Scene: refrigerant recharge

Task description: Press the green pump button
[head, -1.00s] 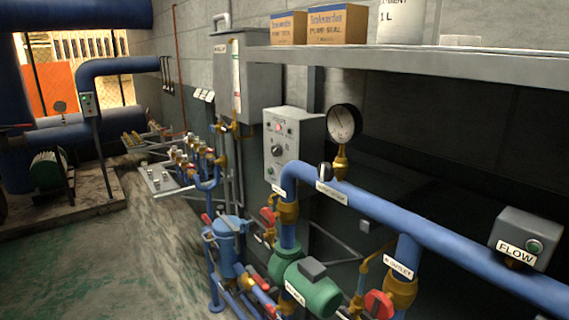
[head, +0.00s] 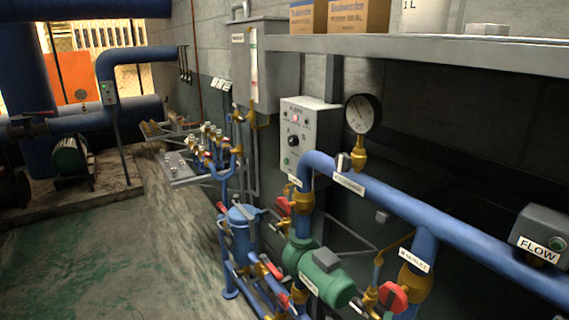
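A grey control box (head: 318,122) is mounted on the wall right of the picture's middle. Its face has a small red light (head: 295,118) near the top and a dark round knob (head: 293,141) in the middle. A small green button (head: 286,160) shows low on the same face; its lettering is too small to read. Blue pipework stands in front of and below the box. Neither of my grippers is in this view, so their state and distance from the button do not show.
A shelf (head: 420,52) with cartons (head: 358,15) juts out above right. A pressure gauge (head: 362,114) and blue pipe (head: 440,220) stand right of the box. A green pump (head: 325,277) and red-handled valves lie below. The floor (head: 110,250) at left is clear.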

